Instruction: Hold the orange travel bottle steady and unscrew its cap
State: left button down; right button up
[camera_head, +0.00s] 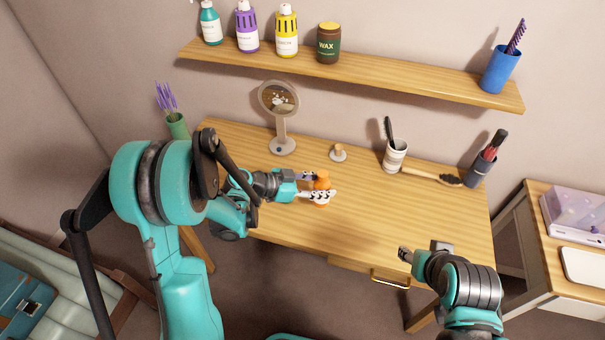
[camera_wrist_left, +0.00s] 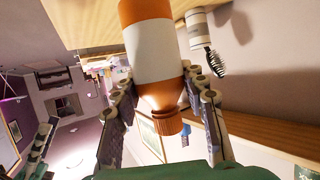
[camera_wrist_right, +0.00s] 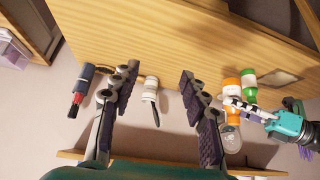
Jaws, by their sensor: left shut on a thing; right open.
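The orange travel bottle (camera_head: 322,203) is upright over the middle of the desk, with part of it hidden by my left gripper (camera_head: 318,187). In the left wrist view the bottle (camera_wrist_left: 152,55) has a white label, and its ribbed orange cap (camera_wrist_left: 168,123) is on the neck. The left fingers are shut on the bottle's sides. I cannot tell whether its base touches the desk. My right gripper (camera_head: 405,254) is open and empty near the desk's front edge, apart from the bottle. The bottle also shows in the right wrist view (camera_wrist_right: 233,84), right of the open fingers (camera_wrist_right: 158,75).
A green-and-white bottle (camera_wrist_right: 249,88) is beside the orange one. The desk's front right is clear.

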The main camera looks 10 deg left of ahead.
jog(key=shift+c, duration=0.2)
jog(key=w+a+r+m+g, duration=0.3)
jog(key=w+a+m, duration=0.4)
jog(key=w+m, duration=0.1)
jog(key=w+a+r+m+g, duration=0.2)
jog(key=w+a+r+m, duration=0.2)
jog(key=w+a+m, duration=0.35)
jog(key=w+a+f+m+g, duration=0.25)
jog(key=w+a+m, duration=0.25)
jog(key=m, duration=0.3)
pick_arm(q)
jog(key=d+f+m+g, duration=0.1)
jog(key=d+f+m+g+h, duration=0.1)
jog(key=d+g, duration=0.1)
jog(key=d+f+m+g, duration=0.1)
jog(key=d+m, duration=0.1)
jog(key=shift+w+d+h, duration=0.1)
jog(key=shift+w+h, duration=0.2)
jog(key=shift+w, duration=0.05)
pick_arm(e)
notch_tip(320, 180, down, 8)
jog(key=shift+w+a, duration=0.2)
jog(key=shift+a, duration=0.05)
jog(key=shift+r, duration=0.15)
grip_shut()
